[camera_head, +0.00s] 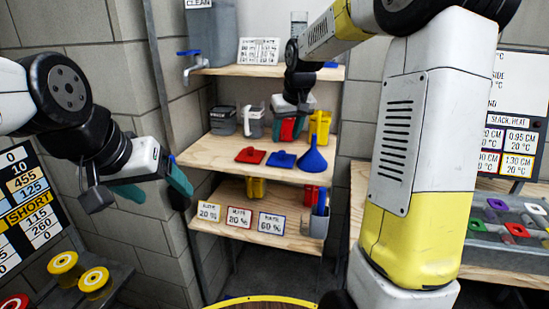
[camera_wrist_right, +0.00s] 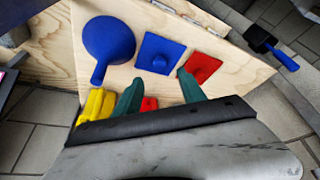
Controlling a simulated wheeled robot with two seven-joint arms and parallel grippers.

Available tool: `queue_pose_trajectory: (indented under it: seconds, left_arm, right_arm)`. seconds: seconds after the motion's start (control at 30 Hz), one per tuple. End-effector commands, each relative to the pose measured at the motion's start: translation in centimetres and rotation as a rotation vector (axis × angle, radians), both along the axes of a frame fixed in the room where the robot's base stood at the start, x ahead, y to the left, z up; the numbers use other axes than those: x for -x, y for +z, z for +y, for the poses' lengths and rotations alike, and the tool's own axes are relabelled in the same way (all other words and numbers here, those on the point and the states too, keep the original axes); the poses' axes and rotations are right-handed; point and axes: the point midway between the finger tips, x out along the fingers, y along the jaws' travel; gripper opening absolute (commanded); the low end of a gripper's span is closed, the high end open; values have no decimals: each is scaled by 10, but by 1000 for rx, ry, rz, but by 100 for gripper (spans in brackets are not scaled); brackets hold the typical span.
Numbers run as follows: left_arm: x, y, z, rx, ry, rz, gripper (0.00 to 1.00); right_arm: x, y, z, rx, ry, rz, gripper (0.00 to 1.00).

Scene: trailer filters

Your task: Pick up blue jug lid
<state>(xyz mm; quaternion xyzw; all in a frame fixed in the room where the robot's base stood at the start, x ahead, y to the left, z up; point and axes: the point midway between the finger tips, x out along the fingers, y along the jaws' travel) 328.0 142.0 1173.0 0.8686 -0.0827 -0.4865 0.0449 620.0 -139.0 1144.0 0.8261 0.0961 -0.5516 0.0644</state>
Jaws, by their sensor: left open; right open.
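The blue jug lid (camera_head: 283,159), a flat square with a knob, lies on the middle wooden shelf between the red lid (camera_head: 250,155) and the blue funnel (camera_head: 312,157). The lid (camera_wrist_right: 158,57) also shows in the right wrist view, just beyond the fingertips and roughly in line with the gap between them. My right gripper (camera_head: 290,120) is open and empty, over the shelf behind the lid and apart from it; its green fingers (camera_wrist_right: 159,82) show in the wrist view. My left gripper (camera_head: 156,188) is open and empty, left of the shelves.
A red jug (camera_wrist_right: 150,103) stands close by the right fingers, and a yellow jug (camera_head: 320,125) stands to their right. Dark and pale jugs (camera_head: 223,121) stand at the shelf's left. The lower shelf (camera_head: 225,228) holds percentage cards and a grey holder (camera_head: 314,222).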

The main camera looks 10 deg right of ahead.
Motion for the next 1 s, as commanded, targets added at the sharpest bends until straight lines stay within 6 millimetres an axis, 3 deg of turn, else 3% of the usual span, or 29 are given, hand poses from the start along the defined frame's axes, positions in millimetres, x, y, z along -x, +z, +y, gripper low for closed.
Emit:
queue_pose_trajectory:
  seconds: [0.5,0.8,0.83,1.0]
  left_arm:
    - [0,0,0,0,0,0,75]
    - [0,0,0,0,0,0,75]
    - [0,0,0,0,0,0,75]
    - [0,0,0,0,0,0,75]
  right_arm:
    - [-19,-64,6,0,0,3,48]
    - [-22,-69,6,0,0,0,48]
    - [-22,-69,6,0,0,0,46]
    - [-21,-69,6,0,0,0,13]
